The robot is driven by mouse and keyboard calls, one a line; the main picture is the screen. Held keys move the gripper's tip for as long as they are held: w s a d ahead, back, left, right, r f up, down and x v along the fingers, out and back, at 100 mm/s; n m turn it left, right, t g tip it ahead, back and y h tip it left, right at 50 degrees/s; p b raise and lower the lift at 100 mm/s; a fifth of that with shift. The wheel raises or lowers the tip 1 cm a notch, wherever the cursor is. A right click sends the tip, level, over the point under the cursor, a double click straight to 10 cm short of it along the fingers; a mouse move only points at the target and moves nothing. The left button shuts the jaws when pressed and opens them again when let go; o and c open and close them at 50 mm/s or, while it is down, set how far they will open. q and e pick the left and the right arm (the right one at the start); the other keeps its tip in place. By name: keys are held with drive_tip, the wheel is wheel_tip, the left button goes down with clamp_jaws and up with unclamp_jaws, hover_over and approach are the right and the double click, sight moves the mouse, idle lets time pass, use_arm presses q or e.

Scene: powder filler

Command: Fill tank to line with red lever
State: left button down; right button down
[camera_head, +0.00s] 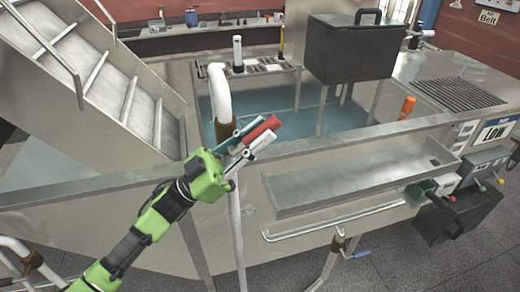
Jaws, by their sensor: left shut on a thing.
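My left gripper (254,137) is in the middle of the view, its arm coming in from the lower left. Its fingers are shut on a red lever (266,127), whose red end sticks out between them. A metal-walled tank (225,105) with a teal interior lies behind the gripper. I cannot make out a fill line in it. My gripper hides part of the lever and the tank's near rim. My right gripper is not in view.
A dark lidded box (355,48) stands above the tank. An empty metal trough (360,177) runs along the front right. Small-knobbed controls (482,165) and a LOW sign (495,131) are at the right. Metal stairs (90,70) rise at the left.

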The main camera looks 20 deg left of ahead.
use_arm(q)
drive_tip(key=shift+a+r+t+h+b, duration=0.1)
drive_tip(key=shift+t+h+b, duration=0.2)
drive_tip(key=shift+h+b, duration=0.1)
drive_tip(key=shift+r, duration=0.1)
drive_tip(key=c, duration=1.8)
unclamp_jaws()
drive_tip(key=shift+c, duration=0.2)
drive_tip(key=shift+s, duration=0.1)
drive_tip(key=v, duration=1.2)
